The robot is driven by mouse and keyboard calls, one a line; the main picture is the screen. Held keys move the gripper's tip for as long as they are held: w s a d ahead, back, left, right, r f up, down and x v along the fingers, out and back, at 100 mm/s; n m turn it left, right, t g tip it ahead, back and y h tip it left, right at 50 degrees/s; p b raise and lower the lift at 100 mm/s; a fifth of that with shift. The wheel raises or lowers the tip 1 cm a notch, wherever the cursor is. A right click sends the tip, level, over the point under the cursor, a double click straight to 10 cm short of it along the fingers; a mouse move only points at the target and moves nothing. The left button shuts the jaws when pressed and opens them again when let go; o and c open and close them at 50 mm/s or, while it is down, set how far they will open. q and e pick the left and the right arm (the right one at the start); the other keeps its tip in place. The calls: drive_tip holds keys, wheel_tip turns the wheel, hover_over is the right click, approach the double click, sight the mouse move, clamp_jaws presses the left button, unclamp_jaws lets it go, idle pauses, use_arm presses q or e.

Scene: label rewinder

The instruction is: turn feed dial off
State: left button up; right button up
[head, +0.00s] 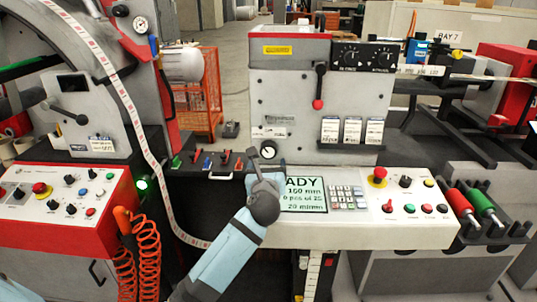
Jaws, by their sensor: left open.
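No label reading "feed" is legible, so I cannot tell which knob is the feed dial. A black dial (405,181) sits on the pale front panel, right of the red emergency button. Two more black dials, a left one (350,57) and a right one (384,59), sit on a black box at the top. My left gripper (266,160) is open over the panel's left part, beside the display (303,194), and hides what is behind it. It is apart from these dials. My right gripper is out of view.
The emergency button (379,175) and keypad (348,197) lie right of the display. A red-edged control box (60,200) with several knobs stands at left, near an orange coiled hose (146,250). A red-tipped lever (318,85) hangs above the panel.

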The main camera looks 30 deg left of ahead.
sight(268, 153)
use_arm(q)
drive_tip(key=x, duration=0.8)
drive_tip(key=shift+w, duration=0.15)
drive_tip(key=c, duration=0.9)
